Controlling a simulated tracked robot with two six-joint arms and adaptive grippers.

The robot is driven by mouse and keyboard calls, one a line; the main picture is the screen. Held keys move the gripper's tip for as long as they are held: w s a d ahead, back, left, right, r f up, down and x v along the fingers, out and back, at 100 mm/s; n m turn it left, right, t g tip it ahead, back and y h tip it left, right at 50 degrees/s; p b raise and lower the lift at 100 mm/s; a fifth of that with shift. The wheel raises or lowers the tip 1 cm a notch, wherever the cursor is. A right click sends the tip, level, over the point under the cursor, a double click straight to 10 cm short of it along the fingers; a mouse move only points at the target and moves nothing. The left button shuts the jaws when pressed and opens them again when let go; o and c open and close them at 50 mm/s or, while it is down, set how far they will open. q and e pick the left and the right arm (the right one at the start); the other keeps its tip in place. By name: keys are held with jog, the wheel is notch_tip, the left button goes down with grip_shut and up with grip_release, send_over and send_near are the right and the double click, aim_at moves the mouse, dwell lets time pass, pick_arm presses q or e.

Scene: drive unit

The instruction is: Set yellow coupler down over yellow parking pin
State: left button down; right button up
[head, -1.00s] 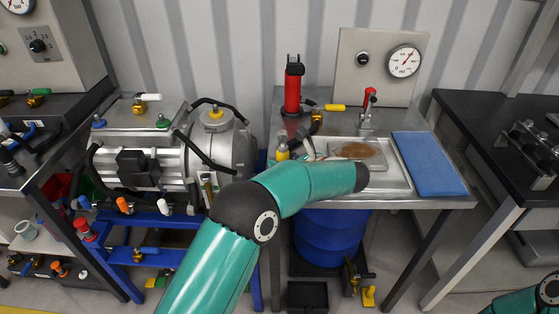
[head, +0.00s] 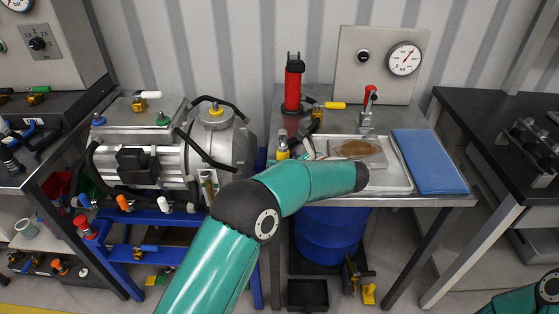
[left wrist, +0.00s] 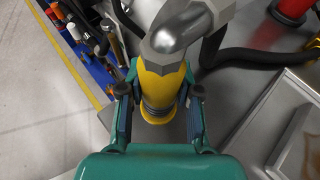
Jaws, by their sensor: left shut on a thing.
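The yellow coupler (left wrist: 162,88) stands between the fingers of my left gripper (left wrist: 160,104) in the left wrist view. It has a grey metal head, and a black hose runs off to the right. The gripper is shut on it. In the head view the yellow coupler (head: 283,146) shows small at the left edge of the steel bench, just beyond my left forearm, which hides most of the gripper. I cannot make out the yellow parking pin; I cannot tell whether it is under the coupler. My right gripper is out of view.
A red cylinder (head: 293,86) stands behind the coupler. A steel tray (head: 398,178) and a blue pad (head: 428,162) lie to the right. The grey drive unit (head: 222,150) is close on the left. A blue drum (head: 328,236) stands below the bench.

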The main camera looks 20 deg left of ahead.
pick_arm(q)
jog(key=c, duration=0.7)
grip_release()
jog(key=shift+d, duration=0.1)
